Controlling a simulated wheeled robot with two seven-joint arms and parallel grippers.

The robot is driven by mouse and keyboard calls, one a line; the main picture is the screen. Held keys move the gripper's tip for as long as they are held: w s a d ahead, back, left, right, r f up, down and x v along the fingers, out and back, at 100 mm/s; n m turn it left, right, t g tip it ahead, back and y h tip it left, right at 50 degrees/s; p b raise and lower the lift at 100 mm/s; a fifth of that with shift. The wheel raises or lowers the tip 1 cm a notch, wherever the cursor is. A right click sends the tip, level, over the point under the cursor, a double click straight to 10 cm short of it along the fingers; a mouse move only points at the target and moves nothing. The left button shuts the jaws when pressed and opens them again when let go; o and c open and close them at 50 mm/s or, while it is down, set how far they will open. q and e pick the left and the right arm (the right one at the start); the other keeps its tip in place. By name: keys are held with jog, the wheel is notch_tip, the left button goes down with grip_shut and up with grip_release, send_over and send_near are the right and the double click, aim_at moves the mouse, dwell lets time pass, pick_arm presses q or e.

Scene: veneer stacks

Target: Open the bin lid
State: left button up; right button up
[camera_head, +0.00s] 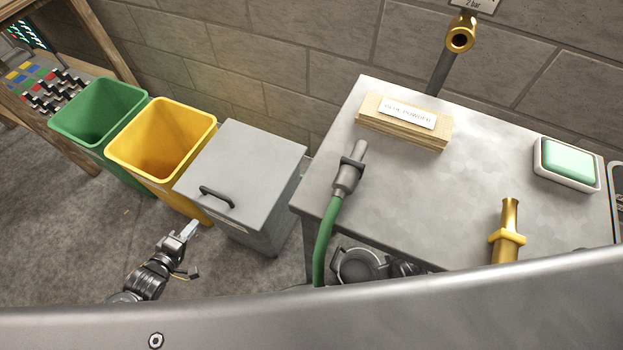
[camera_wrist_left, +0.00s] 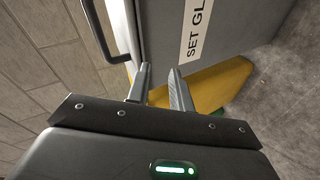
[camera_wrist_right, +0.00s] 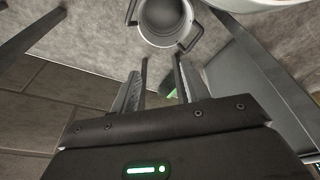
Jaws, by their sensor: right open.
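The grey bin (camera_head: 262,232) stands beside the yellow bin, with its flat grey lid (camera_head: 247,160) shut. A dark bar handle (camera_head: 217,196) sits near the lid's front edge; it also shows in the left wrist view (camera_wrist_left: 101,32). My left gripper (camera_head: 191,229) is open and empty, in front of the bin and below the handle, apart from it. In the left wrist view its two fingers (camera_wrist_left: 160,75) are spread, with the bin's labelled front beyond them. My right gripper (camera_wrist_right: 161,62) is open and empty in the right wrist view, near a round metal vessel (camera_wrist_right: 166,20).
An open yellow bin (camera_head: 163,150) and an open green bin (camera_head: 97,112) stand left of the grey one. A metal table (camera_head: 420,205) on the right carries a wooden block with a sign (camera_head: 405,122), a green-hosed nozzle (camera_head: 349,175) and a soap-like green block (camera_head: 568,160).

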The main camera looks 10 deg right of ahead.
aim_at(218, 189)
pick_arm(q)
jog(key=w+d+r+n+t+h+b, duration=0.1)
jog(key=w+d+r+n+h+b, duration=0.2)
jog(key=r, duration=0.4)
jog(key=shift+m, duration=0.6)
jog(key=b+x, duration=0.1)
jog(key=x, duration=0.4)
jog(key=b+x, duration=0.1)
jog(key=x, duration=0.2)
jog(key=shift+d+f+b, duration=0.3)
jog(key=shift+d, duration=0.25)
jog(key=shift+w+d+f, duration=0.1)
jog(key=shift+w+d, duration=0.25)
jog(key=shift+w, duration=0.2)
pick_arm(e)
jog(key=w+v, duration=0.2)
jog(key=v, duration=0.6)
jog(key=shift+s+r+t, duration=0.25)
jog(key=shift+s+t, duration=0.05)
pick_arm(q)
jog(key=shift+c, duration=0.3)
grip_shut()
